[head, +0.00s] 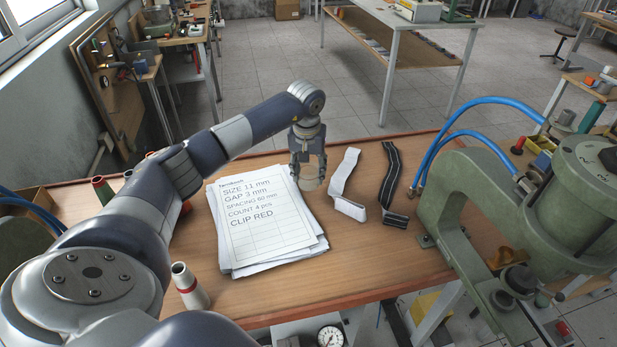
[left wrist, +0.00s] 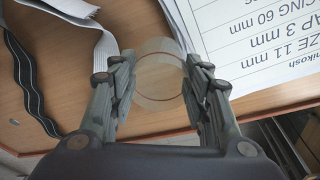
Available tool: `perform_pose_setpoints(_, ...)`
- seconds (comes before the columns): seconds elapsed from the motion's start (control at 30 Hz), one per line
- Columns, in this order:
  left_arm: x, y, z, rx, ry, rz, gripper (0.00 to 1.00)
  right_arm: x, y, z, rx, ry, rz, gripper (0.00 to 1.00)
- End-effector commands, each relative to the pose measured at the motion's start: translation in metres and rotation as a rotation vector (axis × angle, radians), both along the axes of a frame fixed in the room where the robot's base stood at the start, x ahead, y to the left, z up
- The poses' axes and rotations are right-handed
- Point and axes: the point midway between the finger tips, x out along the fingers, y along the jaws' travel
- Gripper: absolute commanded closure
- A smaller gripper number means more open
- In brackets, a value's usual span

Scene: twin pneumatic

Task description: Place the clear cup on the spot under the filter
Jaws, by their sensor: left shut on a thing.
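My left gripper (head: 309,178) is above the wooden table, just right of the paper stack. Its fingers are closed on the sides of a clear cup (head: 311,184). In the left wrist view the cup (left wrist: 160,78) is a see-through round thing with a thin reddish ring, between the fingertips (left wrist: 160,84). Whether the cup's bottom touches the table cannot be told. I cannot pick out a filter or a marked spot under one in either view. My right gripper is not in view.
A stack of printed papers (head: 262,220) lies left of the gripper. A white strap (head: 344,183) and a black striped strap (head: 389,185) lie to its right. A large green press with blue hoses (head: 470,200) stands at the right.

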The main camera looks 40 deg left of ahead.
Motion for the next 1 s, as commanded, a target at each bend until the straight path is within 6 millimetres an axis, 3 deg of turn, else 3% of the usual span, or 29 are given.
perform_pose_setpoints(0.23, -0.001, -0.001, -0.028, -0.003, 0.004, 0.002, 0.83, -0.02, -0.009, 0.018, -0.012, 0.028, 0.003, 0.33)
perform_pose_setpoints(0.6, -0.001, 0.0, -0.037, 0.0, 0.0, 0.001, 0.83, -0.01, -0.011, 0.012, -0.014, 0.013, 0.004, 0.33)
perform_pose_setpoints(0.63, -0.001, 0.0, -0.036, 0.0, 0.001, 0.0, 0.51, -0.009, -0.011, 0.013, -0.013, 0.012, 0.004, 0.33)
perform_pose_setpoints(0.7, -0.001, 0.0, -0.036, 0.0, 0.001, 0.0, 0.36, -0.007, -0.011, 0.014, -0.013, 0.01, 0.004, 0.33)
perform_pose_setpoints(1.0, -0.001, 0.0, -0.036, 0.0, 0.001, 0.0, 0.36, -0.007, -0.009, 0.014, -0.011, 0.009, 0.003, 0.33)
